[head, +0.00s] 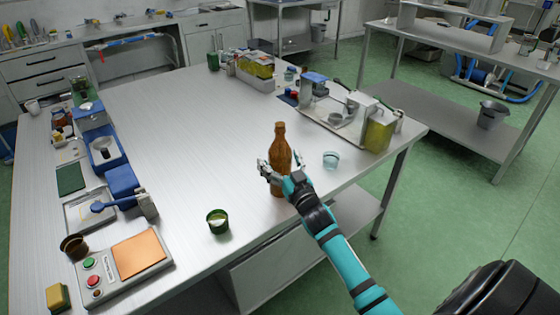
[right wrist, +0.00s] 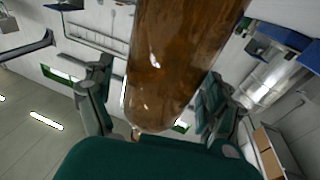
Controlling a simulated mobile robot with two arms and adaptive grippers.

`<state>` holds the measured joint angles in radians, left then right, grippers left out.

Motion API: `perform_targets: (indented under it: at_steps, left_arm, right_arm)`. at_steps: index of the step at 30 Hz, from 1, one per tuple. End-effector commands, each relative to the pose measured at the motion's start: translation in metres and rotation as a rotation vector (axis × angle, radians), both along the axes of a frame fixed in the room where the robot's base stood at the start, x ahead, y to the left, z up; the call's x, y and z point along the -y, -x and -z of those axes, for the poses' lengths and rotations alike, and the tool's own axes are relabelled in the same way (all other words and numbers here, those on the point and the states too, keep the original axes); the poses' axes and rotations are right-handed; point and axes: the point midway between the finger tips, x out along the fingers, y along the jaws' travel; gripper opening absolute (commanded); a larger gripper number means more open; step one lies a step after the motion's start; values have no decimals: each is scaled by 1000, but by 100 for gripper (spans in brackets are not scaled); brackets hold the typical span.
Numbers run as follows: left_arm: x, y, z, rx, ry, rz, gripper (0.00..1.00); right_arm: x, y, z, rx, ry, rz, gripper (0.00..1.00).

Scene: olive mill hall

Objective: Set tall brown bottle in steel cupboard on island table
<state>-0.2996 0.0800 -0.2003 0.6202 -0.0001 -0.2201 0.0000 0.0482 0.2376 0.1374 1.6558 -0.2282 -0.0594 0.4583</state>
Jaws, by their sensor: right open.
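The tall brown bottle (head: 281,146) stands upright on the steel island table (head: 170,130), near its right edge. My right gripper (head: 274,172) is open at the bottle's lower body, its fingers around or beside the glass. In the right wrist view the bottle (right wrist: 180,60) fills the middle, between the two spread fingers (right wrist: 155,108). Whether the fingers touch the bottle is not clear. I cannot make out a steel cupboard for certain. My left gripper is not in view.
A tray with metal equipment (head: 340,112) lies behind. Blue bins (head: 106,150) and a button panel (head: 125,262) line the left side. The table's middle is clear.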

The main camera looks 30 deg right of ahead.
Motion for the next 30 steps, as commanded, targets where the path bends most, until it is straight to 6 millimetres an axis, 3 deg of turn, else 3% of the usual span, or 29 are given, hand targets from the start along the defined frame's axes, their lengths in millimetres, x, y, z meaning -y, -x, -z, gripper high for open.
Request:
perform_targets:
  at_steps: [7,21,30]
  left_arm:
    - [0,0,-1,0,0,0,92]
    - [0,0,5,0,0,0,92]
    - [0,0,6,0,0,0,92]
  right_arm:
    - [-1,7,0,-2,0,0,88]
    - [-14,98,10,-2,0,0,88]
    - [-17,118,11,0,0,1,88]
